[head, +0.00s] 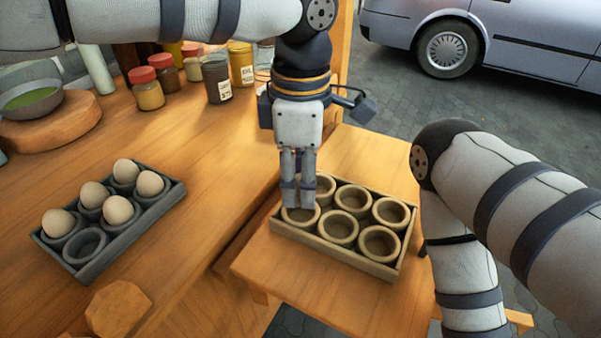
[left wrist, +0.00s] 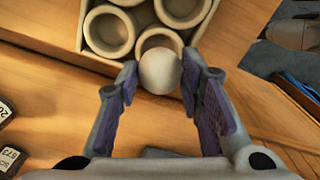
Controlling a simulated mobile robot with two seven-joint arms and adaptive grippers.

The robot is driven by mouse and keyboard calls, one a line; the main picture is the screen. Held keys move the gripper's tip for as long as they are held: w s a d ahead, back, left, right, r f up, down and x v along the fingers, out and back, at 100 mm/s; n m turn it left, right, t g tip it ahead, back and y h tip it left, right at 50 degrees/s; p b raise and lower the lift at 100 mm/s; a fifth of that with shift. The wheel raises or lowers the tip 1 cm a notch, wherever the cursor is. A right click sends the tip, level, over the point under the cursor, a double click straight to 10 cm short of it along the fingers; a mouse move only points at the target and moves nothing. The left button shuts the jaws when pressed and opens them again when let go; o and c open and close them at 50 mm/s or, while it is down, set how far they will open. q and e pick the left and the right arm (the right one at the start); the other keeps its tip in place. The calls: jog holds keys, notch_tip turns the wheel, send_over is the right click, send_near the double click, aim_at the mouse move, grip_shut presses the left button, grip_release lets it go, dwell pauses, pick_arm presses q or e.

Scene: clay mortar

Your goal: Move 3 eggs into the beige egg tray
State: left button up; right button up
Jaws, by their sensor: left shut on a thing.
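The beige egg tray (head: 345,258) sits on a small wooden stand, and most of its cups look empty. One far-left cup is partly hidden by my left gripper. My left gripper (head: 298,205) points straight down over the near-left cup of this tray. It is shut on a pale egg (left wrist: 160,72), seen between its fingers in the left wrist view beside a beige cup (left wrist: 158,40). In the head view the fingers hide this egg. Several brown eggs (head: 118,210) sit in a dark grey tray (head: 150,222) on the left, with one empty cup at its front. My right gripper is out of view.
Several jars (head: 147,90) with red or yellow lids stand at the back of the wooden counter. A green-filled bowl (head: 32,98) is at the far left. My right arm reaches down close to the beige tray's right side. The counter between the trays is clear.

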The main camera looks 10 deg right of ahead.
pick_arm(q)
jog(key=shift+f, duration=2)
dwell(0.8)
jog(key=o, duration=0.8)
jog(key=shift+c, duration=0.2)
notch_tip(320, 180, up, 12)
jog(key=shift+r, duration=0.1)
